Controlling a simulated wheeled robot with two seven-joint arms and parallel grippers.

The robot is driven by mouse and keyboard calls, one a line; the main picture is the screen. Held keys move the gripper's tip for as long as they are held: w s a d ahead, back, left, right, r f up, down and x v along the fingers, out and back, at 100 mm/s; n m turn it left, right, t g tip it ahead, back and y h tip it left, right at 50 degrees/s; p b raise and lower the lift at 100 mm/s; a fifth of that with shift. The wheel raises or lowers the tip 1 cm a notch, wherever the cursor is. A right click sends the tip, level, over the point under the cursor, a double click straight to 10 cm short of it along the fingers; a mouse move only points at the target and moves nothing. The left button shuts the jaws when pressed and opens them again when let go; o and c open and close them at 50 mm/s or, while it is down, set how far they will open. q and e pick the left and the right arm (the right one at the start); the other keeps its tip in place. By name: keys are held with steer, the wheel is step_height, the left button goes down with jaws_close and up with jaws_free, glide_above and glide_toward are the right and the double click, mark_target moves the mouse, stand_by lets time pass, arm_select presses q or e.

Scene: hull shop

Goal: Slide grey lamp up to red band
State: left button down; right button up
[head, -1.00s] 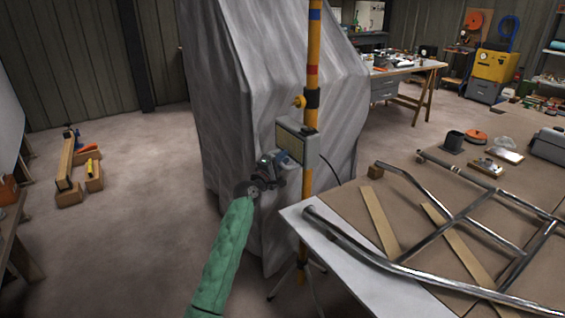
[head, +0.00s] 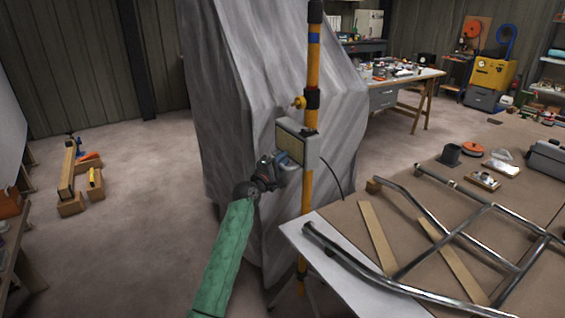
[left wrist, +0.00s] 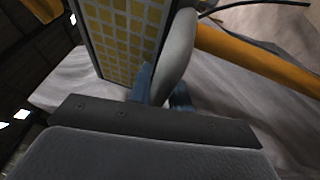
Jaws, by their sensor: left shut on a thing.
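The grey work lamp (head: 311,152), with a yellowish panel, is on the orange pole (head: 306,190) of a stand. A blue band (head: 314,40) shows higher up. My left gripper (head: 284,163) is shut on the lamp's grey handle, left of the pole. The left wrist view shows the handle (left wrist: 176,55) between blue fingers and the lamp's panel (left wrist: 125,35) close by. My right gripper is not in view.
A large grey sheet-covered form (head: 240,110) stands right behind the lamp and pole. A bench (head: 350,215) with bent metal tubes (head: 420,240) is close on the right. A dark cable (head: 332,175) hangs from the lamp. Open floor (head: 140,210) lies to the left.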

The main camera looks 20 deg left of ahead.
arm_select(q)
steer(key=shift+r, duration=0.15)
steer(key=c, duration=1.4)
jaws_free()
steer(key=shift+o, duration=0.2)
steer(key=shift+s, duration=0.1)
steer(key=b+v, duration=0.1)
steer(key=v, duration=0.6)
steer(key=shift+s+b, duration=0.35)
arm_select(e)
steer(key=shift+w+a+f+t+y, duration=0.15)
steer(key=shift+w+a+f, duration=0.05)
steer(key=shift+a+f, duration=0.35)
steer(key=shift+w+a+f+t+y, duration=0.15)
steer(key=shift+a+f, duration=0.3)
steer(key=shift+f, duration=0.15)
arm_select(q)
steer(key=shift+a, duration=0.1)
